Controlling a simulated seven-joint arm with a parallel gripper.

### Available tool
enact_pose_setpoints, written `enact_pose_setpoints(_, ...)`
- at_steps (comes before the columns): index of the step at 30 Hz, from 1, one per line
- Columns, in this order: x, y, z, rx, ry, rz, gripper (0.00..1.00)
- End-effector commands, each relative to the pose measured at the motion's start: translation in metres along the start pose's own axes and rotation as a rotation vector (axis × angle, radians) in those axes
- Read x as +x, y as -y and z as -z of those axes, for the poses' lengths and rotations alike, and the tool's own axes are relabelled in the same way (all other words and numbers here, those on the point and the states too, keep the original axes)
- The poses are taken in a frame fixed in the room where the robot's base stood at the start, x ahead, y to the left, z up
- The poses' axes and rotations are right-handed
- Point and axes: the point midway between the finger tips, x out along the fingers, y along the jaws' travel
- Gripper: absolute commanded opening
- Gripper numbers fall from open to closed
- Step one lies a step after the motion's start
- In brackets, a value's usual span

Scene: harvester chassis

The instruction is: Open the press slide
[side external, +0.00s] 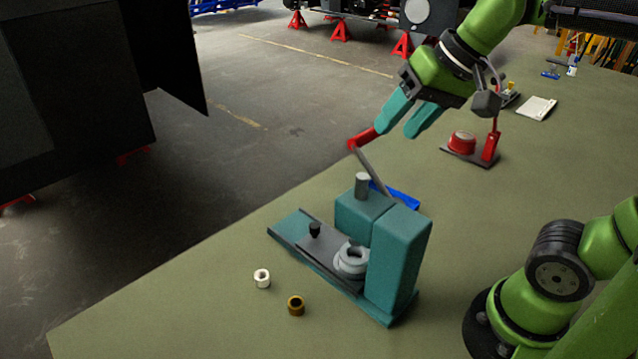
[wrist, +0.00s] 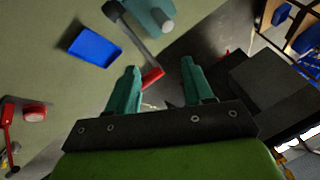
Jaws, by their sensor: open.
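The teal press (side external: 398,262) stands on the green table. Its slide (side external: 325,251) is a dark grey plate with a black knob (side external: 315,229), lying along the press base. A pale round ring-shaped part (side external: 351,259) sits at the slide's inner end, beside the upright body. A grey lever rises from the press head to a red handle (side external: 362,138). My gripper (side external: 397,130) is open above and behind the press, close to the red handle. In the wrist view the handle (wrist: 152,76) shows near the space between my fingertips (wrist: 160,66); contact cannot be told.
A white ring (side external: 262,278) and a brass ring (side external: 296,306) lie in front of the press. A blue tray (side external: 403,196) is behind it. A base with a red button (side external: 462,142) and red lever stands further back. The table's left front is clear.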

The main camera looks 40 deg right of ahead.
Motion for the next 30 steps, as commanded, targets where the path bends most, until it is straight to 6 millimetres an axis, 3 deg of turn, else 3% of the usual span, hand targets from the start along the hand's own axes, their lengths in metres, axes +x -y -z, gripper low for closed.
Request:
enact_pose_setpoints(9,0.032,0.041,0.058,0.171,0.208,-0.19,0.51)
enact_pose_setpoints(15,0.057,0.06,0.078,0.262,0.268,-0.299,0.51)
enact_pose_setpoints(25,0.093,0.081,0.092,0.363,0.31,-0.428,0.51)
enact_pose_setpoints(30,0.119,0.068,0.079,0.362,0.311,-0.426,0.51)
